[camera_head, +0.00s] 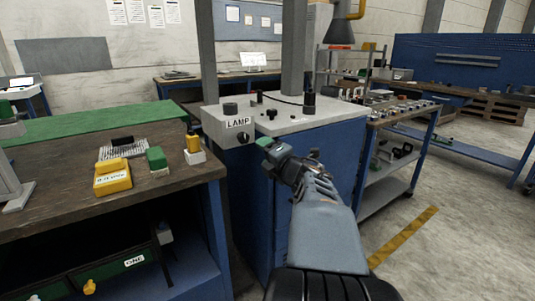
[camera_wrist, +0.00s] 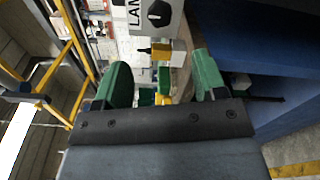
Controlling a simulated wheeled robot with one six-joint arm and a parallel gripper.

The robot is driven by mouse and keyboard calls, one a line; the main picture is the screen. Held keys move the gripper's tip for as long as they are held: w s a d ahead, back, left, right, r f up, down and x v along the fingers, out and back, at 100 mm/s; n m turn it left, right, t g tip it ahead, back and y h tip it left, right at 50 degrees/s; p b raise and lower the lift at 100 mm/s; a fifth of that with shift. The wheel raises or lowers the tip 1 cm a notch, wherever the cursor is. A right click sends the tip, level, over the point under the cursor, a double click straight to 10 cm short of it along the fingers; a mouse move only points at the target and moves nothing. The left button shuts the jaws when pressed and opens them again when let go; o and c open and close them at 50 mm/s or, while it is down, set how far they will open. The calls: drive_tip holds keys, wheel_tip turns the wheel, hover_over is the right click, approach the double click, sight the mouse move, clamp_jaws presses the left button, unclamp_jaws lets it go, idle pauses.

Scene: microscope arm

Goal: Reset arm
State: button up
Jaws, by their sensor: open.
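My arm reaches forward from the bottom of the head view. My gripper (camera_head: 265,146) has green fingertips and is near the front edge of the blue cabinet (camera_head: 245,200) with a grey top. In the wrist view my gripper (camera_wrist: 162,85) is open, its two green fingers apart, with nothing held between them. A grey box labelled LAMP (camera_head: 238,123) with a black knob sits at the cabinet's front left corner, just left of my gripper. The LAMP box also shows at the top of the wrist view (camera_wrist: 152,22). No microscope can be made out.
A wooden workbench (camera_head: 60,200) at left holds a yellow device (camera_head: 113,178), a green block (camera_head: 157,158) and a yellow-topped bottle (camera_head: 194,146). Grey posts (camera_head: 207,50) rise by the cabinet. A shelf cart (camera_head: 400,150) stands at right. Floor is open further right.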

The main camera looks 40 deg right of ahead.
drive_tip(key=shift+r, duration=0.1)
drive_tip(key=w+a+r+m+g+h+p, duration=0.1)
drive_tip(key=a+r+m+g+h+p, duration=0.4)
drive_tip(key=r+m+p, duration=0.7)
drive_tip(key=s+a+f+m+g+y+p, duration=0.2)
drive_tip(key=s+a+m+g+y+p, duration=0.1)
drive_tip(key=s+a+p, duration=0.3)
drive_tip(key=s+a+f+m+g+y+p, duration=0.1)
drive_tip(key=s+a+m+g+y+p, duration=0.3)
drive_tip(key=a+p, duration=0.6)
drive_tip(key=s+a+g, duration=0.2)
drive_tip(key=s+a, duration=0.1)
drive_tip(key=a, duration=0.1)
drive_tip(key=shift+f+m+y+p, duration=0.3)
drive_tip(key=shift+f+y+p, duration=0.1)
